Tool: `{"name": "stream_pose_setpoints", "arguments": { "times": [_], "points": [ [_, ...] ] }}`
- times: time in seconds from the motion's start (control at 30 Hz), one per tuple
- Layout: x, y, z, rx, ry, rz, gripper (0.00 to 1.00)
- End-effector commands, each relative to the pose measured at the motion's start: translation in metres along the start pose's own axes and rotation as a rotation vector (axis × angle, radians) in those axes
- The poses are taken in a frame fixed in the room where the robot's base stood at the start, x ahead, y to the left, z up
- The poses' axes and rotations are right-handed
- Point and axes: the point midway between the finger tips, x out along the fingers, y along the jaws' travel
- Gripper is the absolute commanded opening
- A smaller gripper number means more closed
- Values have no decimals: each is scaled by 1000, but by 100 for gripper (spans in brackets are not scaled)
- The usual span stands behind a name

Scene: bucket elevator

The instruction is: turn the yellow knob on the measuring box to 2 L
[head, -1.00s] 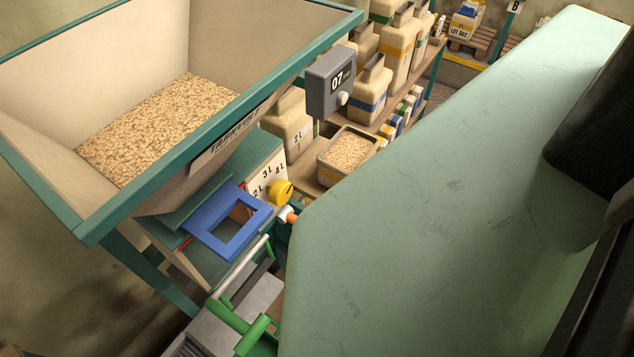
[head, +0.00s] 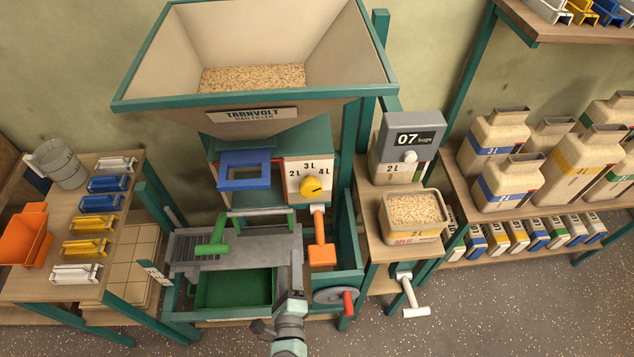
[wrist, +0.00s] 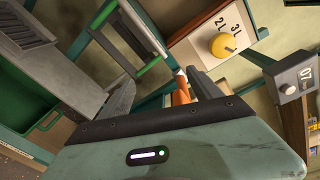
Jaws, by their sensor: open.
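The yellow knob (head: 312,186) sits on the white dial plate of the measuring box (head: 293,168), under the hopper. The plate reads 2 L at left, 3 L at top and 4 L at right. A small dark mark on the knob seems to lie on its right side, toward 4 L; its exact setting is hard to read. My gripper (head: 291,283) is below and in front of the knob, apart from it. In the wrist view, the knob (wrist: 223,46) is up and right, beyond my open, empty fingers (wrist: 163,92).
An orange-ended lever (head: 321,252) hangs below the knob. A blue frame (head: 244,170) juts out left of the dial. A green-handled bar (head: 262,212), a green tray (head: 235,289) and a red-handled crank (head: 347,300) surround my gripper. A grey counter box (head: 408,135) stands right.

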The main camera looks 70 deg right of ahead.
Motion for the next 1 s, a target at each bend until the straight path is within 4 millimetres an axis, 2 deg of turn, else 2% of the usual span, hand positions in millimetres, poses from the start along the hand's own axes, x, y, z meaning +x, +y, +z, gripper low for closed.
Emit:
{"name": "stream_pose_setpoints", "arguments": {
  "times": [0.03,0.1,0.2,0.33,0.47,0.63,1.0],
  "points": [
    [5,-20,-8,189,34,32,74],
    [9,-34,-10,453,36,64,74],
    [15,-71,-10,758,9,48,74],
    [19,-114,-10,1011,-50,2,74],
    [20,-137,-11,1115,-90,-28,74],
    [33,-141,-9,1134,-100,-31,74],
    [97,-147,-6,1127,-99,-32,74]
  ]
}}
